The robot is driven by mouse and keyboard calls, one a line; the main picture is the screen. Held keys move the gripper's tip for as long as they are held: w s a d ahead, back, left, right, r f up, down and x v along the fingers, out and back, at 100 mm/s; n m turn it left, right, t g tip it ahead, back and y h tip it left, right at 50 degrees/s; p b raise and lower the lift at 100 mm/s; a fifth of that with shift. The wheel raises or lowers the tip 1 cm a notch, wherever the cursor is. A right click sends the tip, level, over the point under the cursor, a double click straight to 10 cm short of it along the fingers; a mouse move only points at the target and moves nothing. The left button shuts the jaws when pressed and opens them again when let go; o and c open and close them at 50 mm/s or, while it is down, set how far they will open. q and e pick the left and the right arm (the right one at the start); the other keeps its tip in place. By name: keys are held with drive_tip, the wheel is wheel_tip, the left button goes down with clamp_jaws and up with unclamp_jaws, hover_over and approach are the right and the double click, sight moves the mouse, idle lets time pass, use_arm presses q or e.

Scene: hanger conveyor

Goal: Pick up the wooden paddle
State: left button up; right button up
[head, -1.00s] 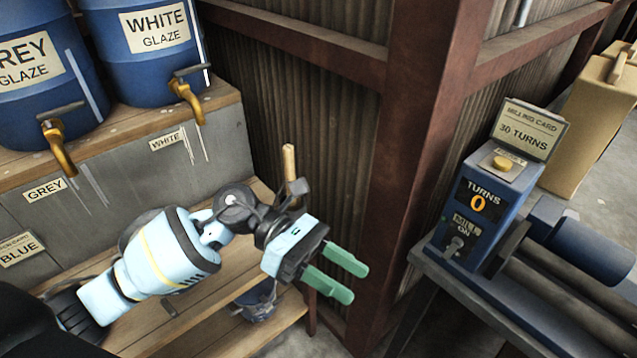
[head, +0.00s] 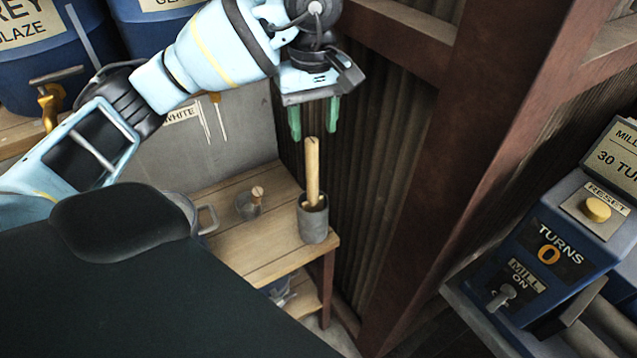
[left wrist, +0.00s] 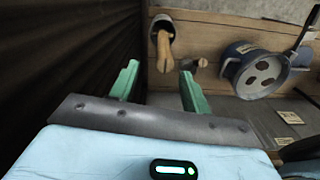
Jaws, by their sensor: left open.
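The wooden paddle (head: 312,172) stands upright in a grey metal cup (head: 313,222) at the right end of a wooden bench. Its light handle sticks up above the rim; its lower part is hidden in the cup. My left gripper (head: 314,120) is open and empty, pointing down just above the handle's top. In the left wrist view, the paddle (left wrist: 163,52) shows ahead of the fingers of my left gripper (left wrist: 158,85), apart from them, with the cup (left wrist: 160,28) around it. My right gripper is in neither view.
The wooden bench (head: 262,262) also bears a small cup with a short wooden handle (head: 249,203) and a blue pot with a holed lid (left wrist: 258,70). A corrugated wall and rust-red post (head: 480,130) stand close on the right.

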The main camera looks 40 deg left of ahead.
sight(312, 157)
use_arm(q)
drive_tip(key=shift+f+b, duration=0.3)
drive_tip(key=shift+f, duration=1.1)
drive_tip(key=shift+s+f, duration=0.2)
drive_tip(key=shift+f, duration=1.1)
drive_tip(key=shift+s+f, duration=0.15)
drive_tip(key=shift+f, duration=1.1)
clamp_jaws()
drive_tip(key=shift+r, duration=0.1)
